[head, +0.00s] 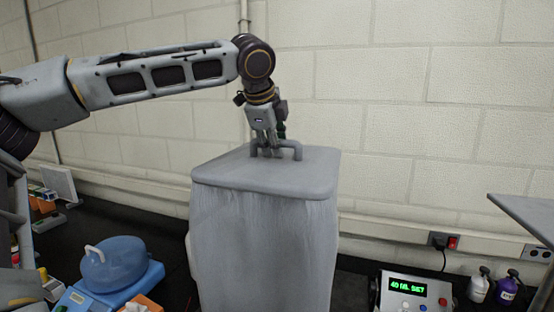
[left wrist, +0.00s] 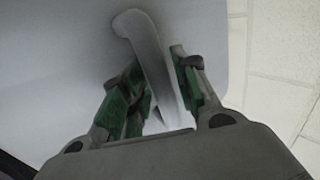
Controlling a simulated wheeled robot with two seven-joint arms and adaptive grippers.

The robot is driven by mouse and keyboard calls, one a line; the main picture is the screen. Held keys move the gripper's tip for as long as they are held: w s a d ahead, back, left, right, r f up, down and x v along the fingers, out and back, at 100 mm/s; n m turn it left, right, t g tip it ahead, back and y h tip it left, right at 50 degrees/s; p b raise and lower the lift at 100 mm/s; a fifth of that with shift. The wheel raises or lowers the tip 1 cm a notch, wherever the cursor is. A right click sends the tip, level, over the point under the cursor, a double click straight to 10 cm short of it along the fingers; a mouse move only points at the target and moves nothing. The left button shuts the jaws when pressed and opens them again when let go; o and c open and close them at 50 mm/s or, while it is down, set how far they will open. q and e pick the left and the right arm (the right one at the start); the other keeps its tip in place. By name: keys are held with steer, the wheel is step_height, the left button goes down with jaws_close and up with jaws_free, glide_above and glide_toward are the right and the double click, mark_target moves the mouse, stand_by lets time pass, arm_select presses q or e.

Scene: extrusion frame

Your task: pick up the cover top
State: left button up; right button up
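The cover top (head: 222,176) is a grey, rounded flat lid with a raised bar handle (head: 297,152). It lies level on a tall grey body (head: 262,250), with no gap seen under it. My left gripper (head: 266,150) points down at the handle from above. In the left wrist view the pale handle (left wrist: 146,45) runs between the two green-padded fingers (left wrist: 160,88) of my left gripper. The fingers are close to the handle on both sides, but whether they press on it is unclear. My right gripper is not in view.
A blue rounded device (head: 115,262) with a pale handle stands at lower left. A control box with a green display (head: 408,288) and small bottles (head: 507,288) stand at lower right. A grey panel edge (head: 525,212) juts in at right. A block wall (head: 440,100) is behind.

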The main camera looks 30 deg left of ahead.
arm_select(q)
steer(key=shift+c, duration=0.2)
jaws_close()
steer(key=shift+r, duration=0.15)
steer(key=shift+r, duration=4.85)
steer(key=shift+c, duration=2.3)
jaws_free()
jaws_close()
